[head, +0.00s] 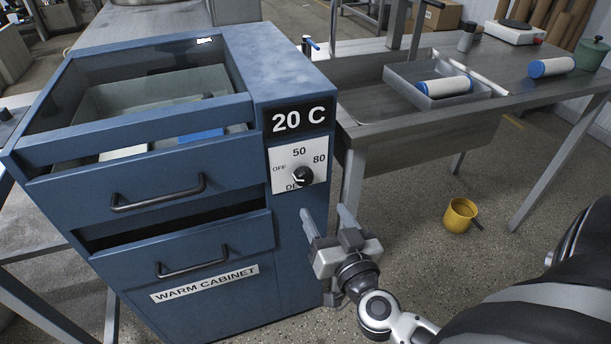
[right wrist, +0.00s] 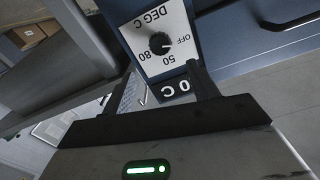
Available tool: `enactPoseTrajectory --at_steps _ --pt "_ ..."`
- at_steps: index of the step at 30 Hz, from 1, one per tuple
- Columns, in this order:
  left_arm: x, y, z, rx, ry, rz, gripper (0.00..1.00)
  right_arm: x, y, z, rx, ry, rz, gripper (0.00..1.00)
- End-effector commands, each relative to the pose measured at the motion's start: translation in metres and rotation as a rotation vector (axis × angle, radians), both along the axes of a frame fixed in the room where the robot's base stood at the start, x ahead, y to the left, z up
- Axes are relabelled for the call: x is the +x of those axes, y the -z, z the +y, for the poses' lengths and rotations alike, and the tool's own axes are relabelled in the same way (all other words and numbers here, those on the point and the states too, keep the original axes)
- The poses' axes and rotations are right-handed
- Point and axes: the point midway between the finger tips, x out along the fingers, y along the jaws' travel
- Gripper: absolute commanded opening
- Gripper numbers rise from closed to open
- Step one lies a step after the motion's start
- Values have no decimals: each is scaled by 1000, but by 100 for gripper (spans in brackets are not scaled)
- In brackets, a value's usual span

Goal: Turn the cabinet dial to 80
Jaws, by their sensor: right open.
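The cabinet dial (head: 303,176) is a small black knob on a white plate marked OFF, 50 and 80, on the front of the blue warm cabinet (head: 290,62). Its white mark seems to lie on the OFF side; the exact setting is too small to tell. The display (head: 300,118) above reads 20 C. My right gripper (head: 327,220) is open and empty, below and slightly right of the dial, apart from it. In the right wrist view the dial (right wrist: 160,43) shows ahead, beyond the open fingers (right wrist: 166,88). My left gripper is not in view.
Two drawers with dark handles (head: 158,194) are left of the dial; the upper one stands partly open. A metal bench (head: 400,128) is at right, with a tray (head: 400,72) holding a blue-ended roll. A yellow mug (head: 459,215) is on the floor. Space before the dial is clear.

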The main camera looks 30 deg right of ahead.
Motion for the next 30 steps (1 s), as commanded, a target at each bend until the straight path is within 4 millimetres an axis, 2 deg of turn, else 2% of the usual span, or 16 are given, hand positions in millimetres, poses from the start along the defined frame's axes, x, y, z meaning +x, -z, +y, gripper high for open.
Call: enactPoseTrajectory --at_steps 1,9,15,21,29,30 --pt "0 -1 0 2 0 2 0 13 -3 -3 0 -1 -5 59" --pt "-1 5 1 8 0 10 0 70 -1 -17 -1 -1 -4 59" --pt "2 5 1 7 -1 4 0 100 0 -24 -2 -1 -3 59" --pt "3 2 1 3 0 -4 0 112 0 -27 -1 -2 -1 59" --pt "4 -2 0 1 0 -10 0 113 0 -27 0 -3 -1 59" --pt "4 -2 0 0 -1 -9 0 113 0 -27 0 -3 -1 54"
